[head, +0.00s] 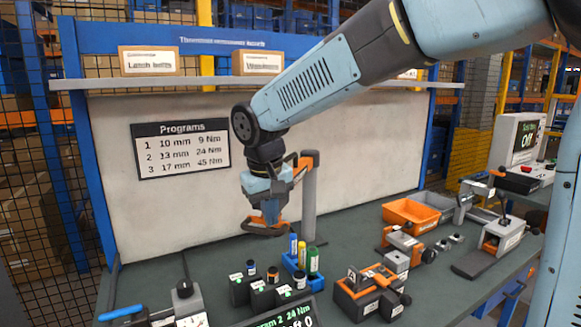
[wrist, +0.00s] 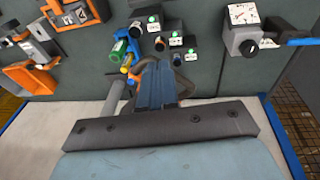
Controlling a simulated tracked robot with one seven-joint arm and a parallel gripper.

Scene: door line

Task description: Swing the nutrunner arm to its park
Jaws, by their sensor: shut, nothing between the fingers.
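A grey upright post (head: 309,200) with an orange and dark piece at its top stands on the bench, just right of my gripper (head: 271,217). It looks like the nutrunner arm's stand. The post also shows in the wrist view (wrist: 114,100), left of my gripper (wrist: 157,68). My blue fingers are shut and empty, pointing down above the bench. An orange and dark loop-like part (head: 262,229) is at the fingertips; I cannot tell whether it touches them. My gripper hides part of the nutrunner arm, and no park is clearly identifiable.
A blue holder (head: 294,262) with coloured cylinders and several black blocks (head: 265,295) stand in front of the post. An orange-and-grey fixture (head: 369,290), an orange bin (head: 411,214) and a tester (head: 518,139) are to the right. A program sign (head: 181,143) hangs on the back panel.

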